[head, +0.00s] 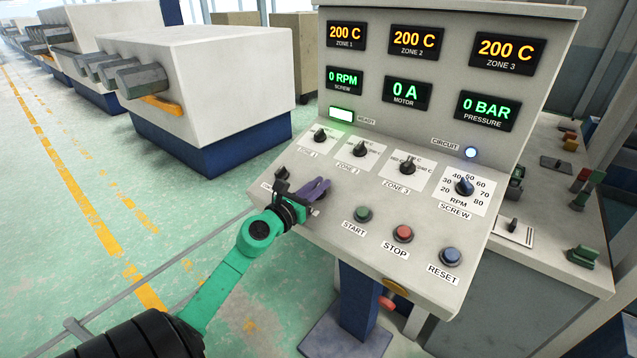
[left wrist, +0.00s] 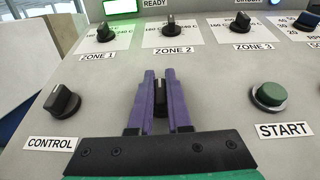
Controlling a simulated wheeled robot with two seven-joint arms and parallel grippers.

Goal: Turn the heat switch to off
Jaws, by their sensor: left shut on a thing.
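A black rotary knob (left wrist: 161,98) sits on the sloped grey panel between the two purple fingers of my left gripper (left wrist: 160,88). The fingers are shut on it. Its label is hidden behind the gripper, so I cannot read whether it is the heat switch. In the head view my left gripper (head: 318,188) is at the lower left part of the panel, and the held knob is hard to make out there. A similar knob labelled CONTROL (left wrist: 62,101) is to its left. My right gripper is not in view.
Zone 1 (head: 320,135), zone 2 (head: 360,149) and zone 3 (head: 408,166) knobs are above my gripper. The green START (head: 363,214), red STOP (head: 403,233) and blue RESET (head: 451,256) buttons lie to its right. Displays show 200 C, 0 RPM, 0 A and 0 BAR.

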